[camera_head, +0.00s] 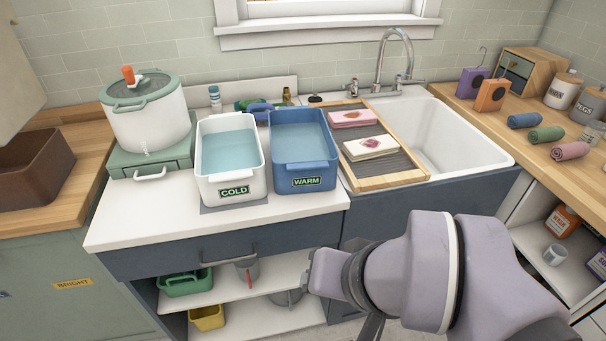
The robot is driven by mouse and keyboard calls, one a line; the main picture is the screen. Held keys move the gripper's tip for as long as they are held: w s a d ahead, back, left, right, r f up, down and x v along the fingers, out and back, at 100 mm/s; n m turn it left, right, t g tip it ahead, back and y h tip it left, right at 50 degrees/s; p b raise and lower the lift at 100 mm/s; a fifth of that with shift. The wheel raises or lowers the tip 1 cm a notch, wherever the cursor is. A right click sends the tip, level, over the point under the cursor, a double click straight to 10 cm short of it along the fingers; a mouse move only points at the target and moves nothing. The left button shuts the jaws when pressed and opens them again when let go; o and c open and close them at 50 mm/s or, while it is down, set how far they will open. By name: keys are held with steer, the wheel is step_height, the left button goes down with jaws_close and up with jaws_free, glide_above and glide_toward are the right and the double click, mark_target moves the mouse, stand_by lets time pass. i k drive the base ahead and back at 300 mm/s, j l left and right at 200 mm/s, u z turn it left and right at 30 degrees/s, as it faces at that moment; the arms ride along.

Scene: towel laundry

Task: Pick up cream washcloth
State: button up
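The cream washcloth (369,147) lies folded on the wood-framed ribbed board (405,179) at the sink. It has a reddish stain on top. A folded pink cloth (352,118) with a similar mark lies behind it on the same board. My arm comes in from the lower right, in front of the counter. The end of my arm with my gripper (322,271) is below and in front of the board, well apart from the washcloth. The fingers are not clearly visible, so their opening cannot be told.
A white COLD tub (205,187) and a blue WARM tub (290,181), both with water, stand left of the board. The white sink basin (462,135) is to its right. Several rolled towels (547,133) lie on the right wooden counter. A faucet (409,50) rises behind the board.

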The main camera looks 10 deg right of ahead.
mark_target(360, 150)
steer(key=i+l, duration=0.25)
steer(key=i, duration=0.2)
steer(key=i+l, duration=0.25)
steer(key=i, duration=0.2)
steer(key=z, duration=0.05)
